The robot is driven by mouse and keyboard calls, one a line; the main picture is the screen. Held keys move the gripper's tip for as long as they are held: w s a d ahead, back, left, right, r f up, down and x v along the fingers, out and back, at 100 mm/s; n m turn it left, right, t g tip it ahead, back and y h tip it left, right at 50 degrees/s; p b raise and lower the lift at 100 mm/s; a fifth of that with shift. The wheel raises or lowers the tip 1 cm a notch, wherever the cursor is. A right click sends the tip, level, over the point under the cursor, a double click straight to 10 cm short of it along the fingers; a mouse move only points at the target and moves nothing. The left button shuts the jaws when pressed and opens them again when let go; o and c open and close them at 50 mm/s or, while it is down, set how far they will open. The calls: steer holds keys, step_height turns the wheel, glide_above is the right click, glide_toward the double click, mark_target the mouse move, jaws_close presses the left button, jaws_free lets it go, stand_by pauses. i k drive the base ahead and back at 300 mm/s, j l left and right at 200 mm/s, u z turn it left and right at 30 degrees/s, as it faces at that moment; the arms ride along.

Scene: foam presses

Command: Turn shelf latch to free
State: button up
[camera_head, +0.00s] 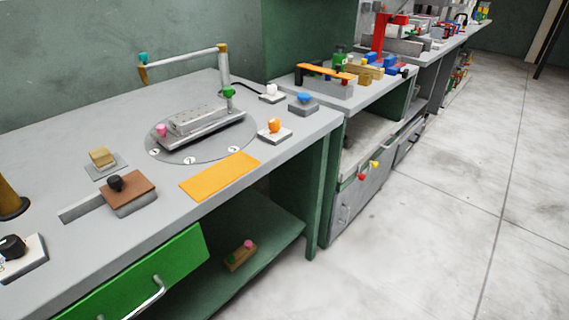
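Under the near workbench, on the dark green lower shelf (265,242), sits a small brown block with a pink knob (240,258). It is the only latch-like thing I can make out on that shelf. I cannot tell which way it is turned. The bench's front edge and the green drawer (150,282) stand close above and to the left of it. My gripper is not in this view.
The grey benchtop (225,215) carries a round turntable plate (205,146) with a metal mould, an orange mat (220,176), a brown slider block (128,195) and several knobs. A second bench (345,103) stands behind. The concrete floor (430,240) at right is clear.

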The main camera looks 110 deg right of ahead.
mark_target(362, 177)
steer(key=k+z, duration=0.1)
steer(key=z, duration=0.4)
steer(key=k+z, duration=0.1)
steer(key=z, duration=0.35)
steer(key=k+z, duration=0.15)
steer(key=z, duration=2.9)
steer(key=i+u, duration=0.1)
steer(key=u, duration=0.25)
steer(key=l+u, duration=0.15)
steer(key=u, duration=0.2)
steer(key=i+l+u, duration=0.1)
steer(key=u, duration=0.2)
steer(key=i+l+u, duration=0.25)
steer(key=l, duration=0.35)
steer(key=l+u, duration=0.25)
steer(key=l, duration=0.4)
steer(key=i+l+u, duration=0.2)
steer(key=l, duration=1.35)
